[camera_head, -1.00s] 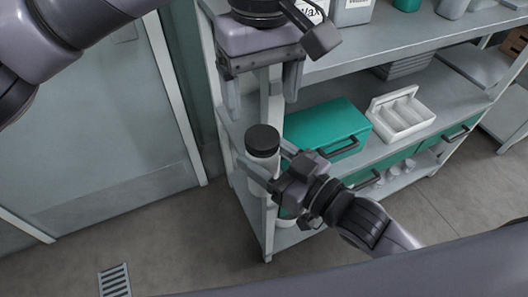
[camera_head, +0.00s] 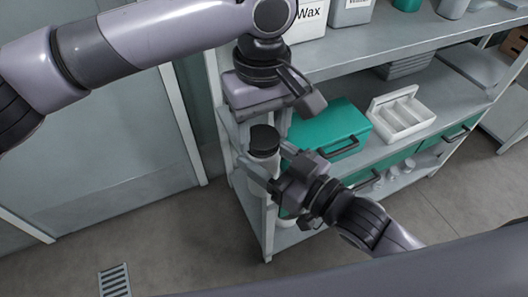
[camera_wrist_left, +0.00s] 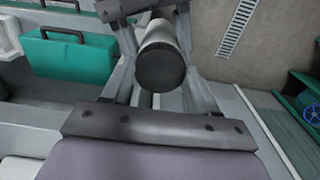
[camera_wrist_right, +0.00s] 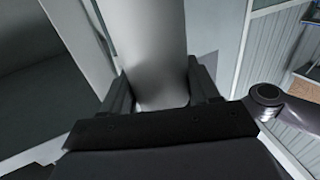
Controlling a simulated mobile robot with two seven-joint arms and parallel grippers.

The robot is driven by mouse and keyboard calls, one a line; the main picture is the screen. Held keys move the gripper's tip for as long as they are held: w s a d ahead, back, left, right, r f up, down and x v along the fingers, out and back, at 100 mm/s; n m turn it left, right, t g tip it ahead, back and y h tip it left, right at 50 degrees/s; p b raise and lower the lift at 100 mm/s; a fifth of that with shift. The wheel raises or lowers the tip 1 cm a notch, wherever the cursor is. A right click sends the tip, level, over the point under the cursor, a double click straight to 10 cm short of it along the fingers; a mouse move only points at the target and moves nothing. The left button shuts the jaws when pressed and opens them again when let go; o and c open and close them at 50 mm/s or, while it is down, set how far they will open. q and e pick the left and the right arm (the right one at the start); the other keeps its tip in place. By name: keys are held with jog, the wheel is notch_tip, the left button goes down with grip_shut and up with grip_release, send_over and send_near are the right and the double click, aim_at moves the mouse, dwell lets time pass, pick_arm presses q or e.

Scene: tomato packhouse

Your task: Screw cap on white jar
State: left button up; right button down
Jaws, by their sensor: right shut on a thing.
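The white jar (camera_head: 264,163) stands roughly upright in front of the shelf's corner post, with the black cap (camera_head: 264,137) on its top. I cannot tell how tightly the cap sits. My right gripper (camera_head: 270,170) is shut on the jar's side; the right wrist view shows the jar's pale wall (camera_wrist_right: 155,50) between its fingers. My left gripper (camera_head: 262,120) is just above the cap, pointing down.
A metal shelf (camera_head: 345,60) stands behind the jar. It holds a green case (camera_head: 325,125), a white divided tray (camera_head: 405,112) and a container labelled Wax (camera_head: 308,22). A floor drain (camera_head: 114,280) lies at lower left.

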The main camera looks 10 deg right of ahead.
pick_arm(q)
jog(key=shift+c, duration=1.3)
